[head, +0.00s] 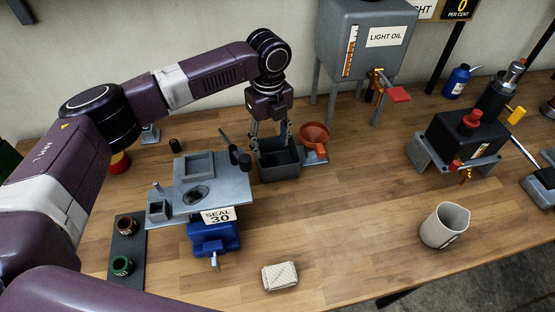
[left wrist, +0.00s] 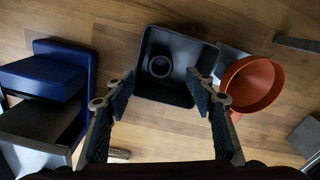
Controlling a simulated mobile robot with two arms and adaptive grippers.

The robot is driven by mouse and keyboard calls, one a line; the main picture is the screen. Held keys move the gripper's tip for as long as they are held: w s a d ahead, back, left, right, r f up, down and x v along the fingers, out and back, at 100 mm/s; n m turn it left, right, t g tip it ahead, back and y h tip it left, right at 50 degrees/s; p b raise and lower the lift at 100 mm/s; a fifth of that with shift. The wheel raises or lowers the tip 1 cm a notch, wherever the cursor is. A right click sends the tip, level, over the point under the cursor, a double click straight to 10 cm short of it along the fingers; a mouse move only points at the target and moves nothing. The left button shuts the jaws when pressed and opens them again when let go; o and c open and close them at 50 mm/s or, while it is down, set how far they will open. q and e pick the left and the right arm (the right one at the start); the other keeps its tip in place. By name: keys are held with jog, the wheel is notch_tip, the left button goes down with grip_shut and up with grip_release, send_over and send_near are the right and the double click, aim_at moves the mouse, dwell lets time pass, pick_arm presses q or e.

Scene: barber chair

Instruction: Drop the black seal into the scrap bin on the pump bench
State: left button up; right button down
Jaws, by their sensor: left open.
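The scrap bin (head: 280,174), a dark grey open box, stands on the wooden bench just behind the pump fixture. In the left wrist view the bin (left wrist: 205,60) is seen from above. A black ring, the seal (left wrist: 160,66), lies inside it near one wall. My left gripper (head: 270,132) points down just over the bin; its fingers are apart with nothing between them. In the left wrist view the open fingertips (left wrist: 160,86) are on either side of the bin's near part. The seal cannot be made out in the head view. My right gripper is not in view.
An orange funnel (head: 314,136) stands right beside the bin. A blue vise (head: 213,234) with a metal plate and a "SEAL 30" label is in front. A grey oil tank (head: 365,40) stands behind. A mug (head: 445,226) and folded cloth (head: 280,276) lie forward, with clear bench between.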

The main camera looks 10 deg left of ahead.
pick_arm(q)
notch_tip(320, 180, up, 12)
dwell(0.4)
jog(key=shift+d, duration=0.1)
dwell(0.3)
